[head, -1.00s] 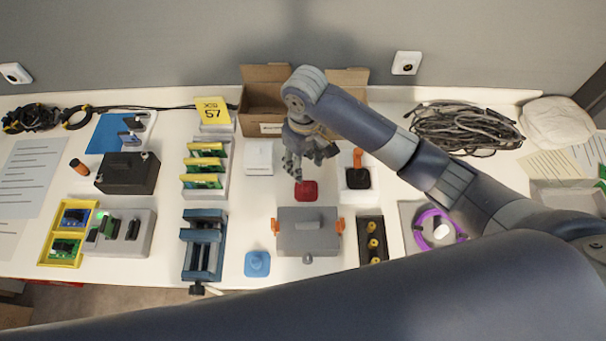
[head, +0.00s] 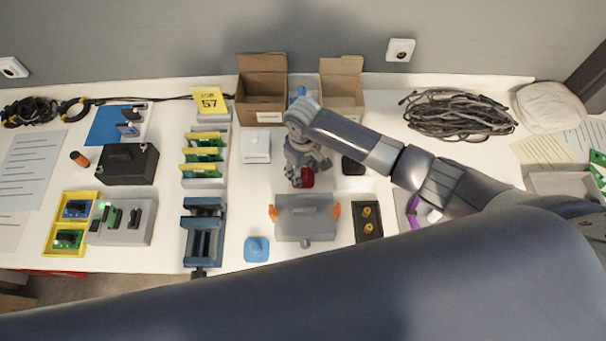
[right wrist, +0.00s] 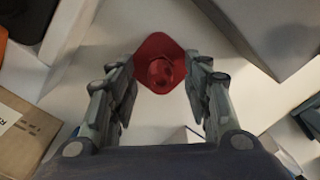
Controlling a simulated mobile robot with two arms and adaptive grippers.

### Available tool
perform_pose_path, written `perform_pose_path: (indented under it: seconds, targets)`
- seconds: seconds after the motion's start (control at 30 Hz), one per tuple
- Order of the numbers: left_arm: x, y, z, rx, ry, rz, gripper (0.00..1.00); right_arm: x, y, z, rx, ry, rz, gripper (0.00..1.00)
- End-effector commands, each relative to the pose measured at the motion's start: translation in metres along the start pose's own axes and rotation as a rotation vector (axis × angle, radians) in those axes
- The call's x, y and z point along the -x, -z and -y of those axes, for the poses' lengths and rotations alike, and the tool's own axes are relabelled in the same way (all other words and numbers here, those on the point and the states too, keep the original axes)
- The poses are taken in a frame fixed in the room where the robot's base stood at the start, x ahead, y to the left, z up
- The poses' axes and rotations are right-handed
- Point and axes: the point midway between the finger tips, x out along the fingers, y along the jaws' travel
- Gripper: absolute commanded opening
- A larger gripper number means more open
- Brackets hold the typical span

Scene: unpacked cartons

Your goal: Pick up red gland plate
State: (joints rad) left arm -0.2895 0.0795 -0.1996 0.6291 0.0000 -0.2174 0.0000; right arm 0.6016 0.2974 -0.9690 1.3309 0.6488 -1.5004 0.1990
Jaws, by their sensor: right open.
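The red gland plate (head: 307,177) lies on the white table, just behind the grey box with orange clips. In the right wrist view the red gland plate (right wrist: 158,48) shows as a square with rounded corners and a raised round boss. My right gripper (head: 299,179) is over it, partly covering it from the head camera. In the right wrist view my right gripper (right wrist: 162,100) is open, with one finger on each side of the plate and a gap to both fingers. My left gripper is not in view.
The grey box (head: 305,222) stands close in front of the plate. A black part (head: 352,166) is to its right, a white block (head: 255,147) to its left. An open carton (head: 262,85) stands behind. A blue plate (head: 257,250) lies at front left.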

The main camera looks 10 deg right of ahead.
Motion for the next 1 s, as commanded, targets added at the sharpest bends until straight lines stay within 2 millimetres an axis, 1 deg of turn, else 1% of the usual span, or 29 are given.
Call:
perform_pose_path:
  seconds: [0.1, 0.13, 0.17, 0.2, 0.27, 0.3, 0.33, 0.63, 0.73, 0.87, 1.0]
  targets:
    - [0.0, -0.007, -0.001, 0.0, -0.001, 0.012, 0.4, 0.0, 0.0, 0.0, 0.0, 0.0, 0.0, 0.46]
    - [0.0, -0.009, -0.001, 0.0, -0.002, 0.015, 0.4, 0.0, 0.0, 0.0, 0.0, 0.0, 0.0, 0.41]
    - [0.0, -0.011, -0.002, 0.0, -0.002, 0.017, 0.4, 0.0, 0.0, 0.0, 0.0, 0.0, 0.0, 0.34]
    - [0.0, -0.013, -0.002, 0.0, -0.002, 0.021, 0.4, 0.0, 0.0, 0.0, 0.0, 0.0, 0.001, 0.25]
    - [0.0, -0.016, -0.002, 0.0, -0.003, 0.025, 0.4, 0.0, 0.0, 0.0, 0.0, 0.0, 0.001, 0.12]
    - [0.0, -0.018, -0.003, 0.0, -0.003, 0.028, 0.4, 0.0, 0.0, 0.0, 0.0, 0.0, 0.001, 0.02]
    - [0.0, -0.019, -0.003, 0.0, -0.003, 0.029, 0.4, 0.0, 0.0, 0.0, 0.0, 0.0, 0.001, 0.0]
    - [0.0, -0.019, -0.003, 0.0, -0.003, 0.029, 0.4, 0.001, 0.0, 0.0, 0.0, 0.0, 0.0, 0.0]
    - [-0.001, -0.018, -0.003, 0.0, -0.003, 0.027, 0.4, 0.007, 0.0, 0.0, 0.001, 0.0, -0.001, 0.0]
    - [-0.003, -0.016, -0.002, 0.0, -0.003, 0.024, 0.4, 0.027, 0.001, -0.001, 0.001, -0.001, -0.004, 0.0]
    - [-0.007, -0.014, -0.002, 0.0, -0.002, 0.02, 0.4, 0.057, 0.002, 0.0, 0.001, 0.0, -0.005, 0.0]
